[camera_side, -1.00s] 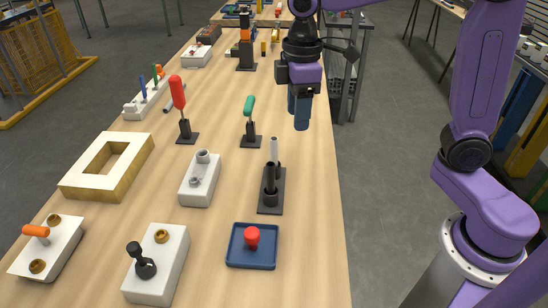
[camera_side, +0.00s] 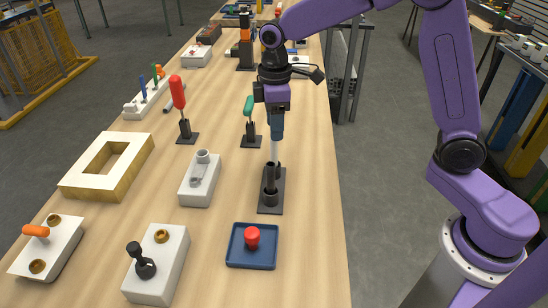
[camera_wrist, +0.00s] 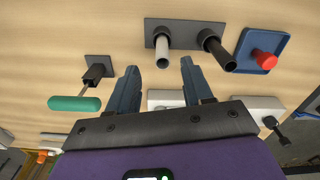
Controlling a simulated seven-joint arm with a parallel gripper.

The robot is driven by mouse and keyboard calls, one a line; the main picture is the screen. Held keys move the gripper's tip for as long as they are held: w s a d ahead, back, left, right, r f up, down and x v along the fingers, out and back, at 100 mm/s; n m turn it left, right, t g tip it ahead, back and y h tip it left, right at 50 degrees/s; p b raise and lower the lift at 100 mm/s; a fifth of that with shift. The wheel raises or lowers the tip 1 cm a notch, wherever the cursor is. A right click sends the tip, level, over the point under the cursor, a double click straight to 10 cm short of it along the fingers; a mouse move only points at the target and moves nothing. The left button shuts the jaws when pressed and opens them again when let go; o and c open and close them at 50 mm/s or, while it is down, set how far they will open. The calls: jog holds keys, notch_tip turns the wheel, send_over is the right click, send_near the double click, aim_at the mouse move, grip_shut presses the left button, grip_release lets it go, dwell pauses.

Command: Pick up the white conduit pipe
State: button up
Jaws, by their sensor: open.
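The white conduit pipe (camera_side: 274,151) stands upright in the rear socket of a dark two-socket holder (camera_side: 276,207). In the wrist view the white pipe (camera_wrist: 162,42) points up towards the camera, its open end just beyond the gap between the fingertips. My gripper (camera_side: 277,135) points down at the top of the pipe, and its fingers hide the pipe's upper end in the side view. In the wrist view my gripper (camera_wrist: 160,65) has its two fingers well apart with nothing between them.
A green-handled tool on a stand (camera_side: 249,108) is close behind the holder. A blue tray with a red knob (camera_side: 253,246) lies in front. A white block with grey fittings (camera_side: 199,180) stands to the left. The table's right edge is nearby.

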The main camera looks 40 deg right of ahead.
aim_at(274, 152)
jog(key=shift+a+f, duration=0.15)
jog(key=shift+f, duration=4.15)
grip_shut()
